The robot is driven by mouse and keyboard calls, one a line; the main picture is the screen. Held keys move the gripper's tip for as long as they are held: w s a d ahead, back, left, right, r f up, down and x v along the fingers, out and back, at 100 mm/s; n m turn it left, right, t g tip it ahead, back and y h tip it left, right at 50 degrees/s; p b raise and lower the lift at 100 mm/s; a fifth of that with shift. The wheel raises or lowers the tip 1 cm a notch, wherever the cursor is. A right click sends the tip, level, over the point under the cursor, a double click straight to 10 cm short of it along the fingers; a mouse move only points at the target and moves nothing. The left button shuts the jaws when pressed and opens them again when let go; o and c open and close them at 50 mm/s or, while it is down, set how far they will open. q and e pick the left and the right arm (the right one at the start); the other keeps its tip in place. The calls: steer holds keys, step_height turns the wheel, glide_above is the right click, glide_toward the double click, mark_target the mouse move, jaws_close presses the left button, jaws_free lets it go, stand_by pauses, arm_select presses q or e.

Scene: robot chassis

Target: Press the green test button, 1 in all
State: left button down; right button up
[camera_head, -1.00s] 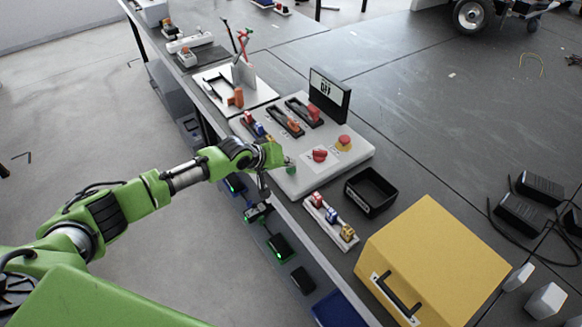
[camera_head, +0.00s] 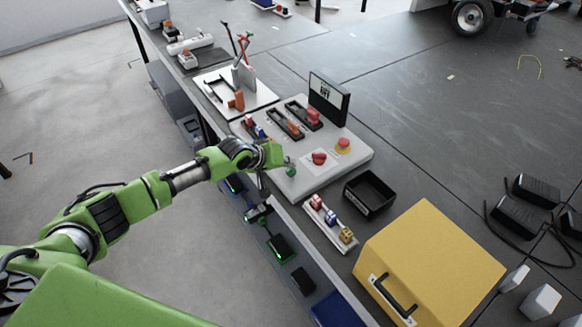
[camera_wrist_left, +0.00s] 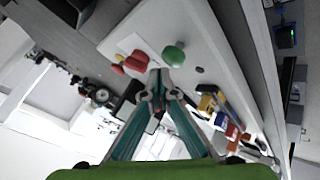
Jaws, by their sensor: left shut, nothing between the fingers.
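The green test button (camera_head: 291,172) is a round knob at the near edge of the pale control panel (camera_head: 318,184). In the left wrist view the green button (camera_wrist_left: 174,56) stands up from the panel, just beyond the fingertips. My left gripper (camera_head: 284,163) is over the panel's near edge, right by the button. In the wrist view its teal fingers (camera_wrist_left: 157,82) come together at the tips, with nothing between them. I cannot tell whether the tips touch the button. A small display (camera_head: 328,97) behind the panel appears to read OFF. My right gripper is not in view.
On the panel are a red knob (camera_head: 319,158), a red button on yellow (camera_head: 343,146) and slide switches (camera_head: 286,124). A black tray (camera_head: 369,193), a strip of coloured padlocks (camera_head: 331,220) and a yellow box (camera_head: 430,262) stand nearer right.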

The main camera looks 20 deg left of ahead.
mark_target(289, 171)
arm_select(q)
step_height(289, 171, up, 5)
steer(key=p, duration=0.5)
steer(key=shift+r, duration=0.1)
stand_by(0.8)
